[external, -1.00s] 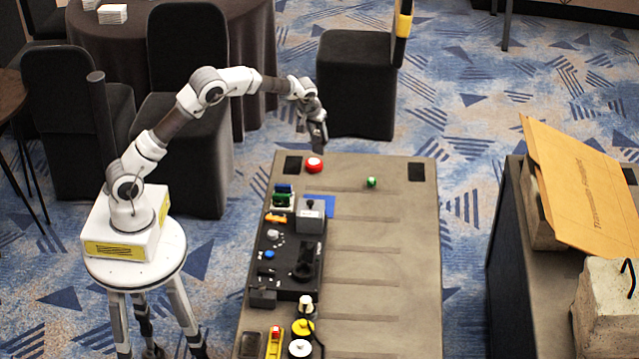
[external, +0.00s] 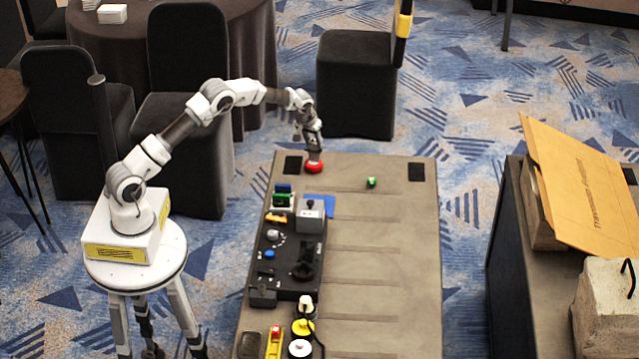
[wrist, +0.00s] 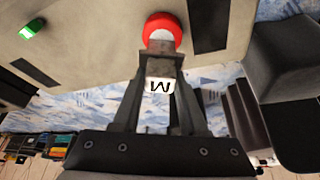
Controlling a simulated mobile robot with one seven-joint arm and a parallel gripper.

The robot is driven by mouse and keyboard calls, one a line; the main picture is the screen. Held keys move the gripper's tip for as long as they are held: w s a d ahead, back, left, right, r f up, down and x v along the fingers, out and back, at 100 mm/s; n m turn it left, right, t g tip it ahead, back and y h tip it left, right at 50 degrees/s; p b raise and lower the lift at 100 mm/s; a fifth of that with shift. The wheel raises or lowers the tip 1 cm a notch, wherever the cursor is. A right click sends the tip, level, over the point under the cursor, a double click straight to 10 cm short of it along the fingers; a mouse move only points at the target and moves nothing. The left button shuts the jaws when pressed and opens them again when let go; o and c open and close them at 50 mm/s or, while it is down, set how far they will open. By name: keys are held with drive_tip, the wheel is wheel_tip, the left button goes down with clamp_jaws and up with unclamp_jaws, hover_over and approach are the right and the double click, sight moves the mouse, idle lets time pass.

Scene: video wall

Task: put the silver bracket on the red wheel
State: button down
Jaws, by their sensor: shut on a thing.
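My gripper (wrist: 160,72) is shut on the silver bracket (wrist: 164,62), a small grey metal piece between the fingers. In the external view my gripper (external: 314,152) points down over the far end of the table. The red wheel (external: 314,168), with a pale centre, sits on the table directly under the gripper. In the wrist view the red wheel (wrist: 151,20) lies just beyond the fingertips, and the bracket overlaps its edge. I cannot tell whether they touch. The fingers hide part of the bracket.
A small green object (external: 371,182) lies on the table to the right of the wheel. A black panel (external: 285,255) with knobs and a grey box (external: 311,216) stand nearer the camera. Bare tabletop (external: 375,250) lies to their right.

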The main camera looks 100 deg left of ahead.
drive_tip(key=shift+f, duration=0.2)
drive_tip(key=shift+c, duration=2.2)
unclamp_jaws()
drive_tip(key=shift+r, duration=0.15)
drive_tip(key=shift+r, duration=0.25)
drive_tip(key=p+v, duration=0.1)
drive_tip(key=v, duration=1)
drive_tip(key=shift+d+r, duration=0.2)
drive_tip(key=shift+r, duration=0.15)
